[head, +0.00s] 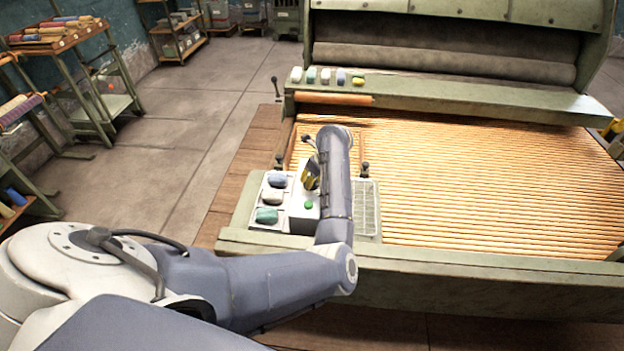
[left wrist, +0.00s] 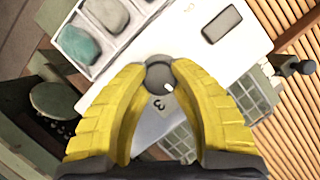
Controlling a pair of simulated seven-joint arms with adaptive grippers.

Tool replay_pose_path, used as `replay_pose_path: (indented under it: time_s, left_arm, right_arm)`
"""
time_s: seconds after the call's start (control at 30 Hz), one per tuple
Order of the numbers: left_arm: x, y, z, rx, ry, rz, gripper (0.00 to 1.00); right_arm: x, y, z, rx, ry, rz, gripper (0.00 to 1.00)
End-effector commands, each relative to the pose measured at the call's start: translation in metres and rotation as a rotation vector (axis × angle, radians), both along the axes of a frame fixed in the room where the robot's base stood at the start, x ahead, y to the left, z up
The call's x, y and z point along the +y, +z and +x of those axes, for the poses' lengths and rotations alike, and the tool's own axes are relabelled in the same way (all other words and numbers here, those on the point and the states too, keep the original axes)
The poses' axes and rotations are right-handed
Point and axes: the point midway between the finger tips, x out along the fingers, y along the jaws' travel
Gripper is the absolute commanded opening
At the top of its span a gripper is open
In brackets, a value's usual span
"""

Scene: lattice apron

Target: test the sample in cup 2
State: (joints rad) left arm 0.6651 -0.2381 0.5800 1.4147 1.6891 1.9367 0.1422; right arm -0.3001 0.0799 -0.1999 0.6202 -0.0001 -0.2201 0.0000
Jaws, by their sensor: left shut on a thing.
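A white tray (head: 291,200) at the apron's near left corner holds three tufts in a row of cups: a blue one (head: 277,180), a pale one (head: 272,197) and a teal one (head: 267,215). The teal tuft (left wrist: 78,45) and a pale tuft (left wrist: 108,13) show in the left wrist view. Beside them is a pale tester box (head: 306,222) with a green spot on it. My left gripper (head: 311,180) points down over the box. Its yellow fingers are shut on a round grey knob (left wrist: 158,76). A dark numeral, hard to read, is printed beside the knob.
The slatted lattice apron (head: 480,185) spreads to the right. Several coloured tufts lie along the green ledge (head: 430,98) behind it, above a wooden roller (head: 335,99). Small levers stand near the tray. Shelves (head: 75,80) stand at the far left, with open floor between.

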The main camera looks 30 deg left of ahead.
Motion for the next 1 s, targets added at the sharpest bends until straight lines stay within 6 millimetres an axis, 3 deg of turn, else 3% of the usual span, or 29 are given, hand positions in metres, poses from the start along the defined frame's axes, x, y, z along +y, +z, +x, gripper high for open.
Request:
replay_pose_path:
  time_s: [0.33,0.83,0.87,1.0]
  left_arm:
    - [0.0041,0.0001,-0.0016,0.002,-0.113,0.006,0.0]
    - [0.0044,0.0007,-0.0011,0.001,-0.129,0.007,0.0]
    - [0.0044,0.0008,-0.0011,0.001,-0.129,0.007,0.28]
    - [0.0035,0.0007,-0.0009,0.0,-0.129,0.005,0.44]
  right_arm:
    - [0.0,0.0,0.0,0.0,0.0,0.0,0.0]
    - [0.0,0.0,0.0,0.0,0.0,0.0,0.0]
    - [0.0,0.0,0.0,0.0,0.0,0.0,0.0]
    - [0.0001,0.0,0.0,0.0,0.0,0.0,0.0]
